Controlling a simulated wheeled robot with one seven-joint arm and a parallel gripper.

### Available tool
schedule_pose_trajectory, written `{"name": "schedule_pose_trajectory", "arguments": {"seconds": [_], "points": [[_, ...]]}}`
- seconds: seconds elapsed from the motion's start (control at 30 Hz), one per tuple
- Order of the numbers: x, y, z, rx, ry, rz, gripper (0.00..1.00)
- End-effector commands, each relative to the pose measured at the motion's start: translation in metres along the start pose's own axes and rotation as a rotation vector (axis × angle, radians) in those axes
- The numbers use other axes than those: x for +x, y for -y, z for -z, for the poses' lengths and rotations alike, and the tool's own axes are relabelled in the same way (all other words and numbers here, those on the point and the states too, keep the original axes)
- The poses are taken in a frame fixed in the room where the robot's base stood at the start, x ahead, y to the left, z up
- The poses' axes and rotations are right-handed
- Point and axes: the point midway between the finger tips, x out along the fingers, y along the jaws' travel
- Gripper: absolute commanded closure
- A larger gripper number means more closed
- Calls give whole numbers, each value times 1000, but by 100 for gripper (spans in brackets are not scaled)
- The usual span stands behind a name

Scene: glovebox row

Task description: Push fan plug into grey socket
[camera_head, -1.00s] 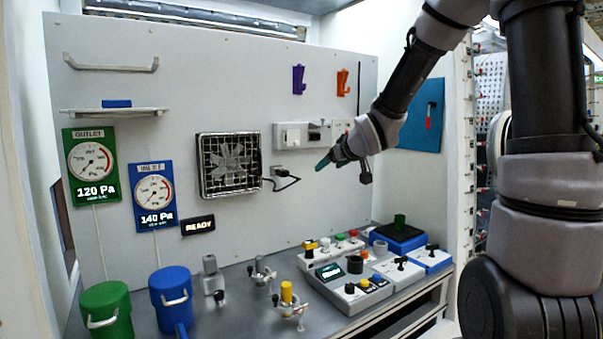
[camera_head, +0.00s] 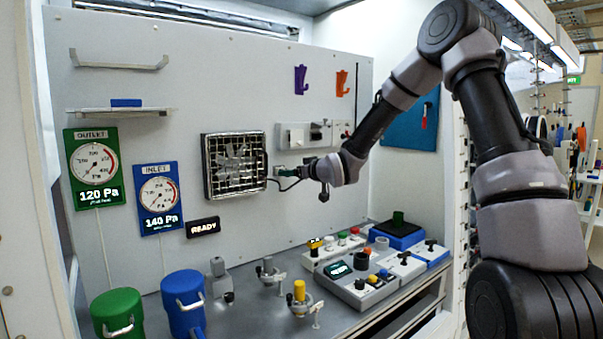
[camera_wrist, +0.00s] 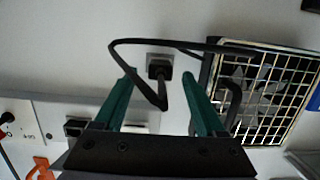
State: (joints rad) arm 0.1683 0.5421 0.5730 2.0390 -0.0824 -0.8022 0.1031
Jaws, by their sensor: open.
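The black fan plug (camera_wrist: 160,72) is at the grey socket (camera_wrist: 153,58) on the back panel in the wrist view. I cannot tell how deep it sits. A black cable (camera_wrist: 215,47) loops from it in front of the socket toward the fan (camera_wrist: 262,90). My gripper (camera_wrist: 159,76) is open, with one green finger on each side of the plug and a gap on both sides. In the head view, my gripper (camera_head: 284,171) reaches the panel just right of the fan (camera_head: 235,165) and largely hides plug and socket.
A white switch box (camera_head: 305,134) is on the panel just above my gripper. Purple (camera_head: 301,79) and orange (camera_head: 342,83) hooks hang higher. A control box (camera_head: 357,287), clamps and green (camera_head: 118,312) and blue (camera_head: 184,300) canisters stand on the bench below.

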Motion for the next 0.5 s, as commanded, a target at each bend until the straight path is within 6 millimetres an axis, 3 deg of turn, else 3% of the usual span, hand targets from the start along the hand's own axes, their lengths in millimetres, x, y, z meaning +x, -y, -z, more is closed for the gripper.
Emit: {"name": "schedule_pose_trajectory", "arguments": {"seconds": [0.2, 0.5], "points": [[22, 0, 0, 0, -1, 0, 28], [26, 0, 0, 0, 0, 0, 28]]}}
